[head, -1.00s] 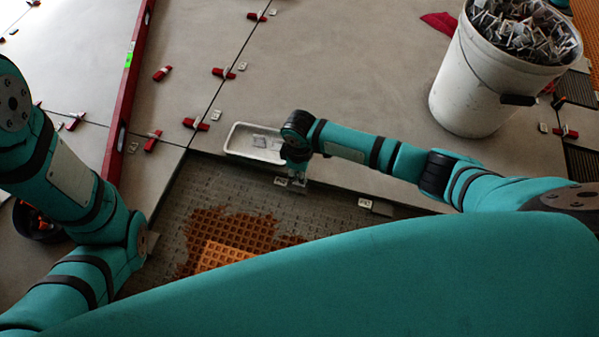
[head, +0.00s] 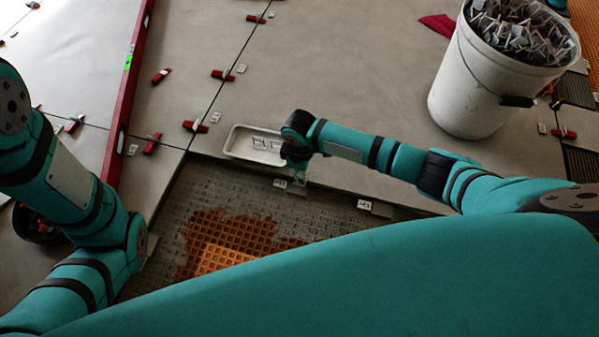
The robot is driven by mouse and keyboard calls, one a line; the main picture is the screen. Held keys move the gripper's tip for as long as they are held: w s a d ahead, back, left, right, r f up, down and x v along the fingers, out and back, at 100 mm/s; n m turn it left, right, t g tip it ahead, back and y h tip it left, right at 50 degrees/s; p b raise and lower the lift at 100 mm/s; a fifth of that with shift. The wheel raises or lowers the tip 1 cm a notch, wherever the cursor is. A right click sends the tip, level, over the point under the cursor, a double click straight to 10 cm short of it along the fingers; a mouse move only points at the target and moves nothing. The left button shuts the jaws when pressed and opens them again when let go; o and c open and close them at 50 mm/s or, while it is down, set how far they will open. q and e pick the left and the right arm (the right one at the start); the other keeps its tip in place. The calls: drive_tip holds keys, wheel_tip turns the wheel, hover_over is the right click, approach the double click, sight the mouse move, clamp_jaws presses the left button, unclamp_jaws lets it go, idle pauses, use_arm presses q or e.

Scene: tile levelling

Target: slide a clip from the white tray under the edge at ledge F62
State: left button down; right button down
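The white tray (head: 233,143) lies on the grey tile near its front edge, with a few small grey clips (head: 266,144) inside. My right gripper (head: 298,182) points down at the tile edge, just right of the tray's front corner. Its fingers are small and dark, so I cannot tell whether they hold a clip. A pale clip (head: 280,183) sits at the tile edge just left of the gripper. Another clip (head: 364,204) sits further right along the same edge. No label F62 is readable. My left gripper is out of view; only its arm shows.
A white bucket (head: 468,95) full of clips stands at the back right. A long red level (head: 126,95) lies across the tiles at the left. Red wedges with clips (head: 196,126) line the joints. In front of the tile edge is a bed with combed orange adhesive (head: 235,235).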

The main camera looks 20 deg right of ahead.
drive_tip(key=c, duration=1.4)
unclamp_jaws()
